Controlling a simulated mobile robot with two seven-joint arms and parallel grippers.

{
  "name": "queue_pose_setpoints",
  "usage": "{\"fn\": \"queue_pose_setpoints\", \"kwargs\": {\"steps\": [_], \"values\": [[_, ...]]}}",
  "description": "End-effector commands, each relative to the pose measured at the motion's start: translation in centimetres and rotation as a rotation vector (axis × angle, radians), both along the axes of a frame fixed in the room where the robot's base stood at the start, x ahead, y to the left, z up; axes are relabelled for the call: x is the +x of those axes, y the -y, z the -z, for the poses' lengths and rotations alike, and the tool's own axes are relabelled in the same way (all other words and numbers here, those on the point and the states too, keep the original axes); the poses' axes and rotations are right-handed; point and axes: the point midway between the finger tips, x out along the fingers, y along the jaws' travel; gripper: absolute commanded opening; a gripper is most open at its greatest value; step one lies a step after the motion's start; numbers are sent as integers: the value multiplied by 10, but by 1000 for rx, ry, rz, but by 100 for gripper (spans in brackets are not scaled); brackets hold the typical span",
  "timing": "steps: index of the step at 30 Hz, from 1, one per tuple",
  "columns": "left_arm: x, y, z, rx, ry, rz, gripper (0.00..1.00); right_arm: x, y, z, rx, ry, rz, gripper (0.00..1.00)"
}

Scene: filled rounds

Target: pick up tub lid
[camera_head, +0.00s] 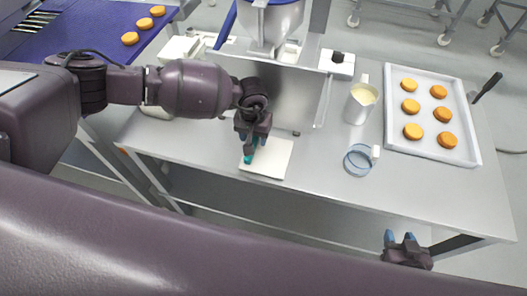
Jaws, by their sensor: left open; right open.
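A flat white square (276,158), which looks like the tub lid, lies on the steel table near its front edge. My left gripper (252,152) points down over the left part of the lid, its blue-green fingertips at or just above it. The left gripper is open; whether it touches the lid cannot be told. It hides part of the lid's left side. My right gripper (400,239) is open and empty, low at the right, in front of the table's front edge.
A steel hopper machine (270,25) stands behind the lid. Right of it are a jug with pale contents (360,103), a clear bluish round container (358,161) and a tray (426,147) of several orange rounds. A dark-handled tool (487,87) lies by the tray. A blue conveyor (90,35) is back left.

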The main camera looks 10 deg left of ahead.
Motion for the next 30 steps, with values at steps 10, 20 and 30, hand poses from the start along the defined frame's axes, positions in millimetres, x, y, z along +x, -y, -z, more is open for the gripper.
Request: {"fn": "queue_pose_setpoints", "kwargs": {"steps": [10, 20, 30], "values": [[0, -1, 12, 1, 0, -1, 51, -8, 2, 5, -1, -18, 4, 41], [0, -1, 11, 0, 0, -1, 7, -3, 1, 3, -1, -10, 2, 41], [0, 0, 9, 0, 1, -1, 0, 3, 0, -1, 0, 4, -2, 41]]}}
